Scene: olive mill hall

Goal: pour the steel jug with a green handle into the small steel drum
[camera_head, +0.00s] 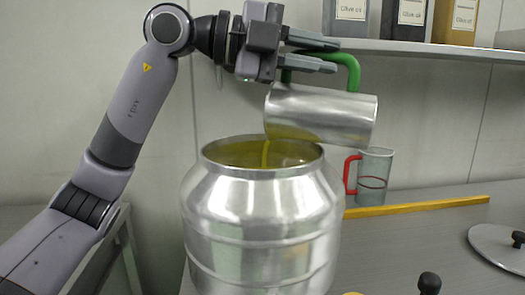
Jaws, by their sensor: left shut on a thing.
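The steel jug with a green handle (322,115) is tipped on its side above the small steel drum (262,225). My left gripper (312,54) is shut on the jug's green handle at the top. A thin yellow-green stream falls from the jug's lower left end into the drum's open mouth. Yellowish liquid shows inside the drum, below the rim. The jug's inside is hidden. My right gripper is not in view.
A yellow strip (420,207) lies across the grey bench (410,245). A round steel lid (496,246) lies at right. A black knob (429,283) shows in front. Binders (410,18) stand on a shelf above.

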